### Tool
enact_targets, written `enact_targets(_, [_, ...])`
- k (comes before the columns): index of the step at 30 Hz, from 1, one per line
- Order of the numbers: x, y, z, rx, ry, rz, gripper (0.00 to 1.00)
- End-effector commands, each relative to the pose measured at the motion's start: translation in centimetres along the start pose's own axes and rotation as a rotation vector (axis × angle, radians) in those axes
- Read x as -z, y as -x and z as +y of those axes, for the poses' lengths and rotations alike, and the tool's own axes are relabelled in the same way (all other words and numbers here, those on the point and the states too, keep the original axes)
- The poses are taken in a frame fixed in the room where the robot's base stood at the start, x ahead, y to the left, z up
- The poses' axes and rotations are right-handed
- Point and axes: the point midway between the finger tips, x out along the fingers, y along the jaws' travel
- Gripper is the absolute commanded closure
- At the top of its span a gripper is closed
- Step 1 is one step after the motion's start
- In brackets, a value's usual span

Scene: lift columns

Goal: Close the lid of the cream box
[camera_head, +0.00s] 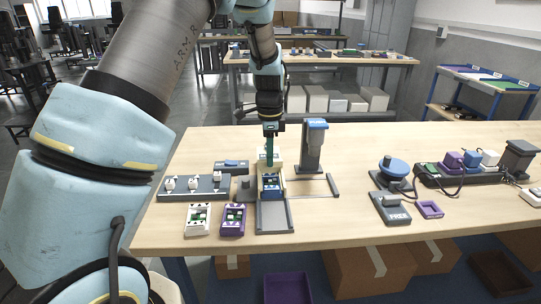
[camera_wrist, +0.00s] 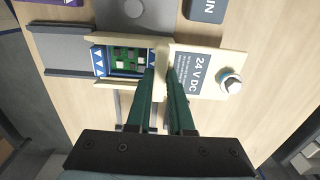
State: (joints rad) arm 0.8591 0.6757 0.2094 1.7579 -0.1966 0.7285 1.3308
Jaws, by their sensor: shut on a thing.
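The cream box (camera_wrist: 125,88) is open in the wrist view, showing a green and blue circuit board inside. In the head view the lid (camera_head: 278,155) is partly hidden behind my fingers. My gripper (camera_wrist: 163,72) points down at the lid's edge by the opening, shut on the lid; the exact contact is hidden. It also shows in the head view (camera_head: 270,163).
White (camera_head: 197,219) and purple (camera_head: 233,220) open boxes sit left of the grey fixture (camera_head: 275,217). A grey post (camera_head: 313,150) with a blue top stands close right of my gripper. A grey block with white parts (camera_head: 193,187) lies left. Table between post and blue-topped press (camera_head: 393,168) is mostly clear.

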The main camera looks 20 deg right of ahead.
Motion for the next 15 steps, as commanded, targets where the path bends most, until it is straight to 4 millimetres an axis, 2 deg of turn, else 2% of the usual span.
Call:
enact_targets(3, [0.0,0.0,0.0,0.000,0.000,0.000,1.00])
enact_targets(10, [0.0,0.0,0.1,0.000,0.000,0.000,1.00])
enact_targets(15, [0.0,0.0,1.0,-0.001,0.000,0.000,1.00])
